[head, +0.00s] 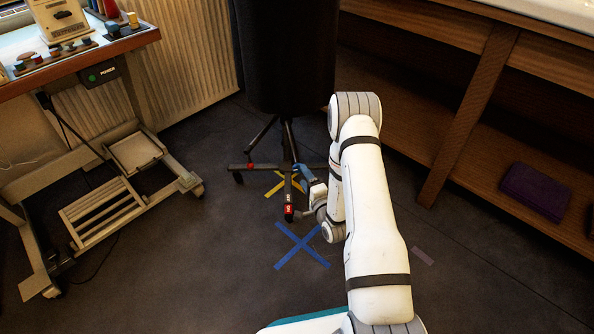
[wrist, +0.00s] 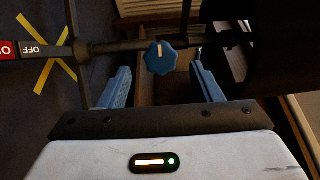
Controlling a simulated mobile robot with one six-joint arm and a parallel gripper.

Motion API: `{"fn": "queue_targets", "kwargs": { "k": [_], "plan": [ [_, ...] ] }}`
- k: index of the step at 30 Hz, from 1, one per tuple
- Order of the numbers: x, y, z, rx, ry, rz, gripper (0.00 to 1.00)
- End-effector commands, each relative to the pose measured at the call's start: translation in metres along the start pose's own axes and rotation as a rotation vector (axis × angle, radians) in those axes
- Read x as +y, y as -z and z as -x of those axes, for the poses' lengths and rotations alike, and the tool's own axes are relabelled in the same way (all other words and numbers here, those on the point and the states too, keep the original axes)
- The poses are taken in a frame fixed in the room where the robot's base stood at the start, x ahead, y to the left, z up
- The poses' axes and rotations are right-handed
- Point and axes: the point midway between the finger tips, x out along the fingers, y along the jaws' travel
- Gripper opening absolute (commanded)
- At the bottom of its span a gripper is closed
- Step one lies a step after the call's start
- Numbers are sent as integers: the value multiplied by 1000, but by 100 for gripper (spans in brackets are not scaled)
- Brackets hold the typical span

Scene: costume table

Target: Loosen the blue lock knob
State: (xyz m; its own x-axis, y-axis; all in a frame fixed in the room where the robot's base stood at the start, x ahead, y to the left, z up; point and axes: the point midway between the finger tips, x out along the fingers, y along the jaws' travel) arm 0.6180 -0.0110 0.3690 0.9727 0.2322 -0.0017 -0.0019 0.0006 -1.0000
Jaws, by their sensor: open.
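The blue lock knob (wrist: 160,58) is round with a scalloped edge and a white mark on its face. It sits on a dark bar in the wrist view, ahead of my gripper (wrist: 157,80). My gripper is open, with one blue finger on each side of the knob's line. The fingers look apart from the knob, though the depth is hard to tell. In the head view, my gripper (head: 305,178) is low beside the stand's base (head: 270,165), and I cannot make out the knob there.
A red and black ON/OFF pedal (head: 289,205) sticks out from the stand; it also shows in the wrist view (wrist: 22,50). A black dress form (head: 285,50) stands above. A blue floor cross (head: 301,246) lies on open floor. A wooden shelf (head: 500,130) is at right, a machine table (head: 90,55) at left.

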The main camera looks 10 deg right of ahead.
Motion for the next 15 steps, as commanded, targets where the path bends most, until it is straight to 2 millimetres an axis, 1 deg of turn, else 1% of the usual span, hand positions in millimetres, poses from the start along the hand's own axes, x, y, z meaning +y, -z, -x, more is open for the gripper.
{"fn": "queue_targets", "kwargs": {
  "k": [9,12,15],
  "plan": [
    [1,-1,-48,-3,7,2,59],
    [1,-1,-61,-2,5,1,59],
    [0,-1,-70,-1,4,1,59]
  ]
}}
